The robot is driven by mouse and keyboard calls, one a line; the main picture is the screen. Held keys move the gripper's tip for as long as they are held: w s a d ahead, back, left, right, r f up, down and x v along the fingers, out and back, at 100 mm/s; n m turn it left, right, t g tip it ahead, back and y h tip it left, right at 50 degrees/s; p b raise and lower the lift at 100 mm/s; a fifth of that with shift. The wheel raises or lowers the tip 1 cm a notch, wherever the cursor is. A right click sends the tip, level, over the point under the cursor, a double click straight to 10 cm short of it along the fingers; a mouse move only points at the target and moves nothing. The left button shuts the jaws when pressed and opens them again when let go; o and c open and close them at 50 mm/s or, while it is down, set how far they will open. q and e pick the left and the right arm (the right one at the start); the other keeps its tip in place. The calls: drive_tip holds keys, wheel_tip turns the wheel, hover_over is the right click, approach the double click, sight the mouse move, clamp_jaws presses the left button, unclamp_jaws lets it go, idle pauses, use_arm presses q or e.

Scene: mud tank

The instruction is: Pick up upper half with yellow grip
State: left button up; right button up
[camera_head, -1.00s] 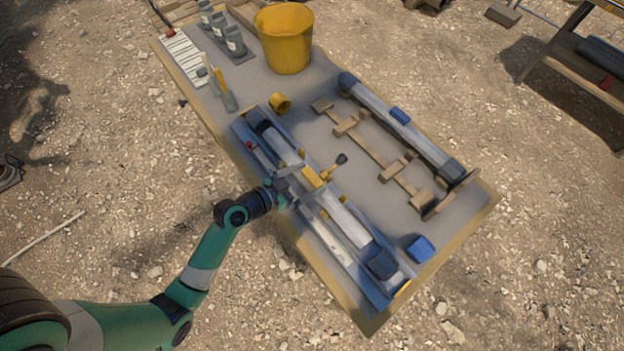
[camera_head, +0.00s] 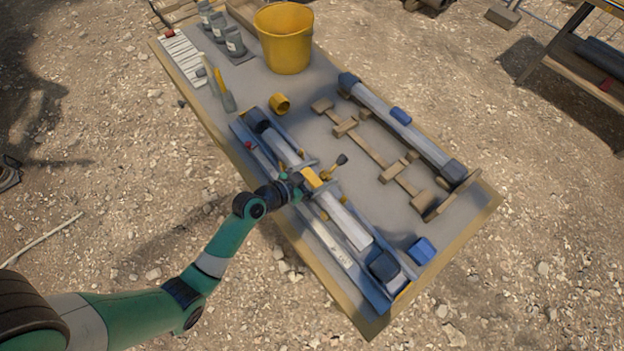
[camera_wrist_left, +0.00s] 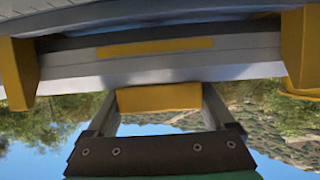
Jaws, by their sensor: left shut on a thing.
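A long grey-white tube assembly (camera_head: 343,219) lies lengthwise in a blue tray (camera_head: 375,297) on the table, with dark blue end parts. A yellow grip (camera_head: 312,178) sits near its middle. My left gripper (camera_head: 301,183) reaches in from the left and is shut at this grip. In the left wrist view, a yellow block (camera_wrist_left: 159,97) sits between my left gripper's grey fingers, and a long grey piece with a yellow strip (camera_wrist_left: 155,47) runs across above it. I cannot tell whether the upper half is clear of the tray. My right gripper is not in view.
A yellow bucket (camera_head: 284,38) and grey bottles (camera_head: 234,41) stand at the table's far end. A second long tube (camera_head: 403,128) lies to the right beside wooden supports (camera_head: 368,150). A small yellow ring (camera_head: 279,103) and a blue block (camera_head: 421,250) lie near the tray.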

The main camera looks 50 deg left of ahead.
use_arm(q)
drive_tip(key=shift+c, duration=1.1)
clamp_jaws()
drive_tip(key=shift+r, duration=0.1)
